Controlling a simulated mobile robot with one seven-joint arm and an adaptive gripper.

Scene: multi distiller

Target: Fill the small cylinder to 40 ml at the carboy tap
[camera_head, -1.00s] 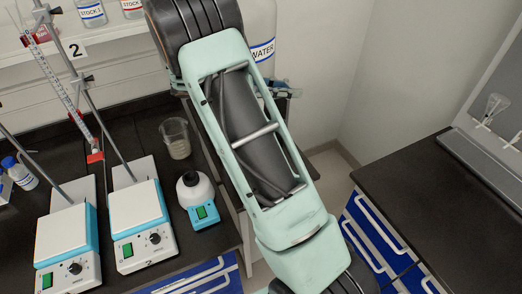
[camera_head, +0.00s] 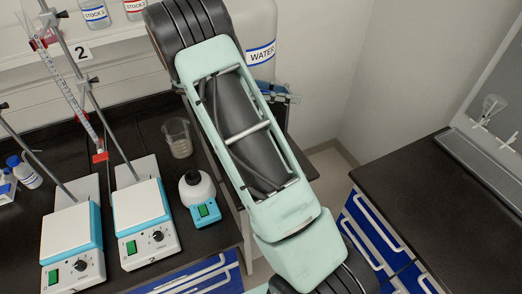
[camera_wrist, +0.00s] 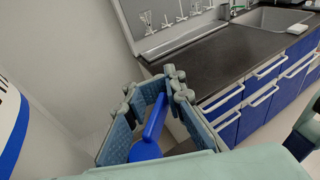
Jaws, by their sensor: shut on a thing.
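The carboy (camera_head: 258,22) labelled WATER stands at the back, partly behind my arm. Its blue and white label also shows at the left edge of the wrist view (camera_wrist: 12,125). My gripper (camera_wrist: 153,88) is shut on a blue part (camera_wrist: 155,122) that looks like the carboy's tap handle. In the head view, only a bit of the gripper shows below the carboy, past my arm. I cannot make out the small cylinder in either view, nor any water level in it.
A beaker (camera_head: 177,138), a small white-topped blue device (camera_head: 199,198) and two hotplates (camera_head: 146,217) stand on the left bench. A clamped burette (camera_head: 70,88) rises behind them. The right bench (camera_head: 430,190) has a wide clear top, with a sink (camera_wrist: 265,20) farther along.

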